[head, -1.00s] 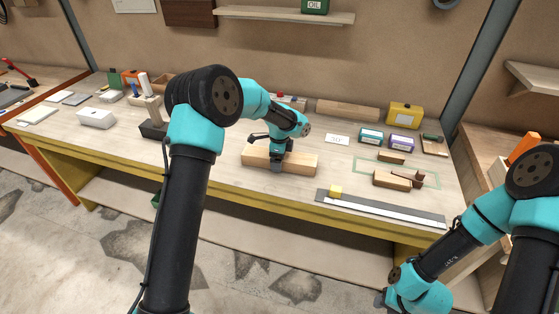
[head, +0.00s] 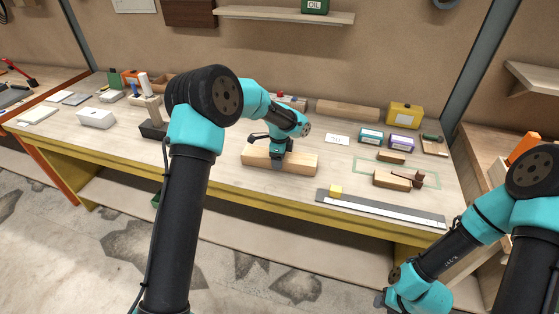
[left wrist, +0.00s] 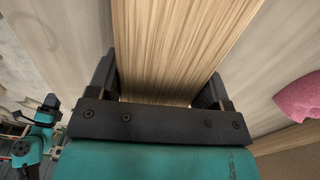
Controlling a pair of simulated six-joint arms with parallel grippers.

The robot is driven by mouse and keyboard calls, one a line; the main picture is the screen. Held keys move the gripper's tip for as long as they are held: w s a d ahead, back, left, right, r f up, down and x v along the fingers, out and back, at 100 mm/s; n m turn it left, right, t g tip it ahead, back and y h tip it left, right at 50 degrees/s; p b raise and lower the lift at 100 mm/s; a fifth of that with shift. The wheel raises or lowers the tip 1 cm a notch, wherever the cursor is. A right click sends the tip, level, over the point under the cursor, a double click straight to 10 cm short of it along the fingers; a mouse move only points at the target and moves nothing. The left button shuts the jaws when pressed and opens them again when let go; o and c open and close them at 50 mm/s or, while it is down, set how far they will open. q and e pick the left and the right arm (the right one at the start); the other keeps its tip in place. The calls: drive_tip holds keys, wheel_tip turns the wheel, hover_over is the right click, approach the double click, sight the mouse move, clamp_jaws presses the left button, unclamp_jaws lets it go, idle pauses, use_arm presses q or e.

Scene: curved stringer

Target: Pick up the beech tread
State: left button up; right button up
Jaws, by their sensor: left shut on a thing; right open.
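A long pale wooden block, which looks like the beech tread (head: 300,163), lies on the bench near the middle of the head view. My left gripper (head: 277,164) comes down over it from above and is shut on it. In the left wrist view the tread (left wrist: 175,45) runs away between the two dark fingers (left wrist: 162,90). In the head view the tread appears to be at bench level; I cannot tell whether it touches the bench. My right gripper (head: 386,299) is low at the lower right, off the bench front, empty; its fingers are small and partly cut off.
A dark-based stand (head: 153,130) is to the left. Boxes line the back.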

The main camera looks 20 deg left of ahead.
use_arm(q)
drive_tip(key=c, duration=0.4)
drive_tip(key=shift+o, duration=0.2)
drive_tip(key=shift+r, duration=0.15)
drive_tip(key=shift+r, duration=0.45)
wheel_tip(320, 180, up, 3)
drive_tip(key=shift+f, duration=0.15)
drive_tip(key=s+d, duration=0.2)
drive_tip(key=s, duration=0.5)
drive_tip(key=s+d+r, duration=0.1)
drive_tip(key=s+d, duration=0.1)
drive_tip(key=s, duration=0.6)
drive_tip(key=shift+s+d, duration=0.15)
drive_tip(key=shift+d, duration=0.25)
